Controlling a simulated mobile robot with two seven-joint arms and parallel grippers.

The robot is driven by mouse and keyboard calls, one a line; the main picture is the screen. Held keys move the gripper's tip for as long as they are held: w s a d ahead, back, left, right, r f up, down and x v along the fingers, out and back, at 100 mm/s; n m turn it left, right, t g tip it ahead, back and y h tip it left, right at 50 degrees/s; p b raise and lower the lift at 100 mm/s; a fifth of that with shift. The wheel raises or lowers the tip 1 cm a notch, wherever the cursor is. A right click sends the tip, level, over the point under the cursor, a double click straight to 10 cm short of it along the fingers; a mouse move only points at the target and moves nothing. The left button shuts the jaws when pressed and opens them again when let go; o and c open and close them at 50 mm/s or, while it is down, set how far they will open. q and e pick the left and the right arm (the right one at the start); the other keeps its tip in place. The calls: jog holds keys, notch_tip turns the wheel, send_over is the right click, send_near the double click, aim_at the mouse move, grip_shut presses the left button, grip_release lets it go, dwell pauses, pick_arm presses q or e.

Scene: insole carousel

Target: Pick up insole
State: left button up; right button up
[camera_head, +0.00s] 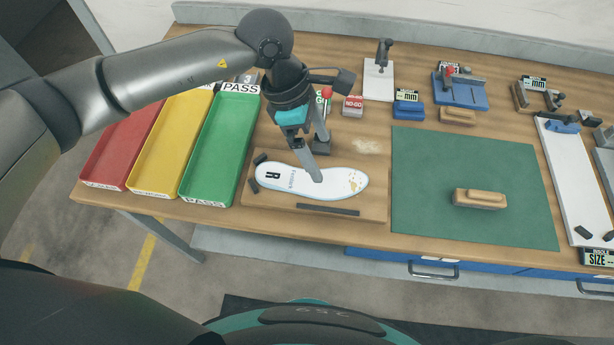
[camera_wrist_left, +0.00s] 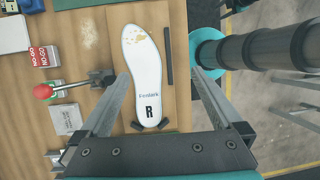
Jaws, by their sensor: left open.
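A white insole (camera_head: 312,183) marked with a black "R" lies flat on a wooden board (camera_head: 372,208) between small dark stops. It also shows in the left wrist view (camera_wrist_left: 146,72), with yellowish specks at its far end. My left gripper (camera_head: 319,160) is above the insole in the head view, pointing down. In the left wrist view its two fingers (camera_wrist_left: 160,85) are spread wide, one on each side of the insole, with nothing between them touching it. I cannot tell the exact height of the fingertips. My right gripper is not in view.
Red (camera_head: 108,183), yellow (camera_head: 140,188) and green (camera_head: 189,198) trays stand left of the board. A red-knobbed clamp (camera_wrist_left: 44,91) and a NO-GO block (camera_head: 353,105) are close by. A green mat (camera_head: 440,225) with a wooden block (camera_head: 480,198) lies to the right.

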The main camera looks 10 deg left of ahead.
pick_arm(q)
jog(key=w+a+t+y, duration=0.1)
jog(key=w+a+y, duration=0.25)
jog(key=a, duration=0.45)
send_over(280, 177)
notch_tip(280, 177, down, 9)
jog(key=shift+r, duration=0.1)
jog(key=shift+f+p, duration=0.45)
jog(key=shift+f, duration=2.75)
jog(key=c, duration=1.2)
jog(key=shift+o, duration=0.2)
jog(key=shift+r, duration=0.1)
